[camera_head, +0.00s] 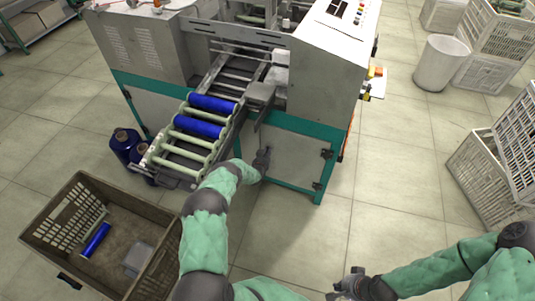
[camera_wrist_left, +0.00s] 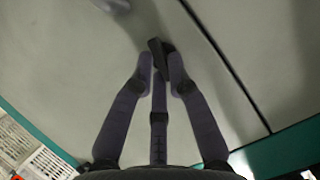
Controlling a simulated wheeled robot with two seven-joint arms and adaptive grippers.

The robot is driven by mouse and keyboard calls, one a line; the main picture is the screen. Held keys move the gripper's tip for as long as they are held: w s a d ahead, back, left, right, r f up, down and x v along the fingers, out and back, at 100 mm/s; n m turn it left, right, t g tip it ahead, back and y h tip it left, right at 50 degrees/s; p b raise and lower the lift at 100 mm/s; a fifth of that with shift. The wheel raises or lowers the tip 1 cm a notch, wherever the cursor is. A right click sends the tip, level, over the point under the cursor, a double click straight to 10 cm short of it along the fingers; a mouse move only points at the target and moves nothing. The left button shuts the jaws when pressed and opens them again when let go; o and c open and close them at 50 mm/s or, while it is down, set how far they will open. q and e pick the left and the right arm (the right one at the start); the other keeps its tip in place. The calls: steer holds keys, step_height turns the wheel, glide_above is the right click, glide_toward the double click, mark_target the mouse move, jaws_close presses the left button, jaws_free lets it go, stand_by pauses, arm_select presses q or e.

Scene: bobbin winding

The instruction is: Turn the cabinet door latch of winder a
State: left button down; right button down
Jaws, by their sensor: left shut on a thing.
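The winder (camera_head: 325,60) is a grey-white machine with a teal frame. Its lower cabinet door (camera_head: 300,155) faces me, with dark hinges at its right edge. My left gripper (camera_head: 262,160) reaches to the left part of this door. In the left wrist view my left gripper (camera_wrist_left: 160,65) is shut on a small black latch (camera_wrist_left: 157,46), which stands tilted between the fingertips. The fingers partly hide the latch, and a dark door seam runs to its right. My right gripper (camera_head: 347,286) is low in the head view, away from the winder, its fingers too small to judge.
A roller rack (camera_head: 166,173) with blue bobbins (camera_head: 198,127) juts out left of my left gripper. A brown crate (camera_head: 50,205) with a blue bobbin stands on the floor at lower left. White crates (camera_head: 475,180) and a bin (camera_head: 437,62) stand right. The floor between is clear.

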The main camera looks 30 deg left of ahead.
arm_select(q)
steer(key=shift+s+a+n+h, duration=0.1)
steer(key=shift+a+n+h, duration=0.05)
steer(key=shift+n+h, duration=0.75)
steer(key=c, duration=1.2)
jaws_free()
steer(key=shift+s+r, duration=0.1)
steer(key=a+v, duration=0.1)
steer(key=v, duration=0.6)
steer(key=shift+d, duration=0.5)
steer(key=shift+s, duration=0.1)
